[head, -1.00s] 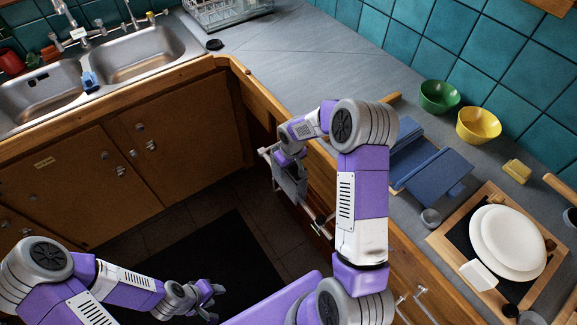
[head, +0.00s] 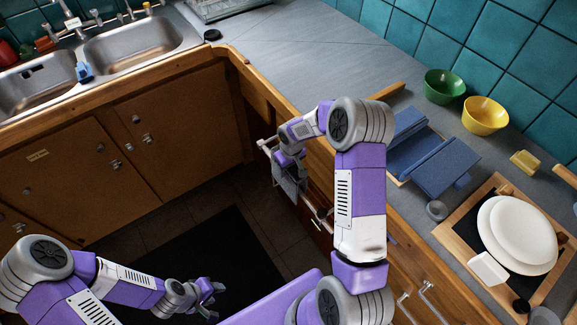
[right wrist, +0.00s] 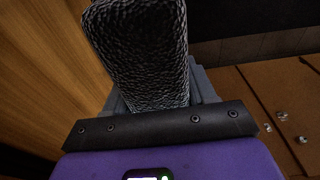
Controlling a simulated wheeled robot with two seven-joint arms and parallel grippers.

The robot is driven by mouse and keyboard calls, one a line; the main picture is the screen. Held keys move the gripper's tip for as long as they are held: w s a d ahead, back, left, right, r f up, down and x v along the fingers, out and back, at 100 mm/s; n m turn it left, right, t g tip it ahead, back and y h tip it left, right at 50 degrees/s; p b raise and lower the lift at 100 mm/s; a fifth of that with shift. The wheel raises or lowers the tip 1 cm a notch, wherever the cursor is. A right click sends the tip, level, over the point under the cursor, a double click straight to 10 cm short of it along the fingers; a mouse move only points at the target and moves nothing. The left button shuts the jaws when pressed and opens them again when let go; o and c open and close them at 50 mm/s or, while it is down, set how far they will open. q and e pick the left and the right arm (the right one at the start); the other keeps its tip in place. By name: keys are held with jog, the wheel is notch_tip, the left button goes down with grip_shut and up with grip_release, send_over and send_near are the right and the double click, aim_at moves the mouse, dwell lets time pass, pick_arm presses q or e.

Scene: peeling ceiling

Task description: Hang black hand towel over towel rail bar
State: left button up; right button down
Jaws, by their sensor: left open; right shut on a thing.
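The dark, textured hand towel (right wrist: 140,50) is between my right gripper's fingers in the right wrist view. In the head view the towel (head: 289,188) looks grey and hangs down at the cabinet front. My right gripper (head: 288,160) is shut on it, partly hidden by its own wrist. The pale towel rail bar (head: 265,147) runs along the cabinet front just beside the towel. I cannot tell whether the towel lies over the bar or only beside it. My left gripper (head: 214,293) is open and empty, low above the floor, far from the rail.
The wooden counter edge (head: 262,92) is just above the rail. On the counter are a blue rack (head: 440,168), green bowl (head: 444,86), yellow bowl (head: 485,115) and white plates (head: 517,232). A double sink (head: 130,50) is at upper left. The floor by the dark mat (head: 210,255) is open.

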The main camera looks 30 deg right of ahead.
jog(key=shift+f+b, duration=2.5)
jog(key=shift+f, duration=0.8)
jog(key=shift+f+b, duration=0.35)
jog(key=shift+f, duration=0.05)
jog(key=shift+c, duration=1.4)
grip_release()
jog(key=shift+r, duration=0.15)
jog(key=r, duration=0.2)
jog(key=r+p, duration=0.1)
jog(key=r, duration=0.2)
jog(key=s+r+p, duration=0.1)
jog(key=r, duration=0.1)
jog(key=shift+r, duration=0.2)
